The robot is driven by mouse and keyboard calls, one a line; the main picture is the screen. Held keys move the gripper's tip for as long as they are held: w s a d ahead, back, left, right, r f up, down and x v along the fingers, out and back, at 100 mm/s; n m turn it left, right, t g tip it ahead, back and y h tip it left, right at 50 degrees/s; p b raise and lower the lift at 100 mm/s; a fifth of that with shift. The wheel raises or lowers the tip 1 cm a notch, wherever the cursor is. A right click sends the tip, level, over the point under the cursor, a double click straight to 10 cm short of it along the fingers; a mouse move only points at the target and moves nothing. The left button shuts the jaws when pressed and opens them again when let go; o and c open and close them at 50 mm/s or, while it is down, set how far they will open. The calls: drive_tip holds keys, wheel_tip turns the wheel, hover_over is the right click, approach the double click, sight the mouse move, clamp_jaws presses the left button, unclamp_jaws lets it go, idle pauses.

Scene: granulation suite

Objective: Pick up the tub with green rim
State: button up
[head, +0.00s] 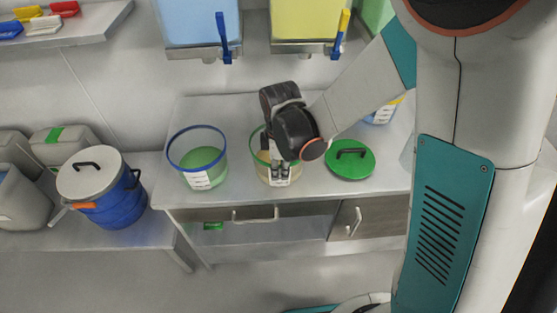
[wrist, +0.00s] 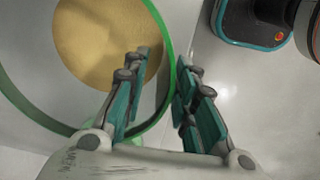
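The tub with the green rim (head: 264,170) stands on the counter, left of a green lid, partly hidden by my gripper (head: 280,165) in the head view. It is clear-walled, holds tan powder and has a white label on its front. In the wrist view the tub's green rim (wrist: 166,30) curves down past my gripper (wrist: 164,68). The left finger is over the inside of the tub and the right finger is outside it. The fingers are apart, with the rim running between them. I see no clear contact with the wall.
A blue-rimmed tub (head: 197,160) with green powder stands close on the left. The green lid (head: 350,160) lies close on the right. A blue drum (head: 110,203) with a white lid stands on the lower left bench. Blue and yellow bins (head: 307,18) hang above the counter.

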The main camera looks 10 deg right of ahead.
sight(280, 186)
wheel_tip(280, 186, down, 6)
drive_tip(key=b, duration=0.2)
drive_tip(key=shift+w+r+b, duration=0.1)
drive_tip(key=shift+r+b, duration=0.05)
drive_tip(key=shift+b, duration=0.2)
clamp_jaws()
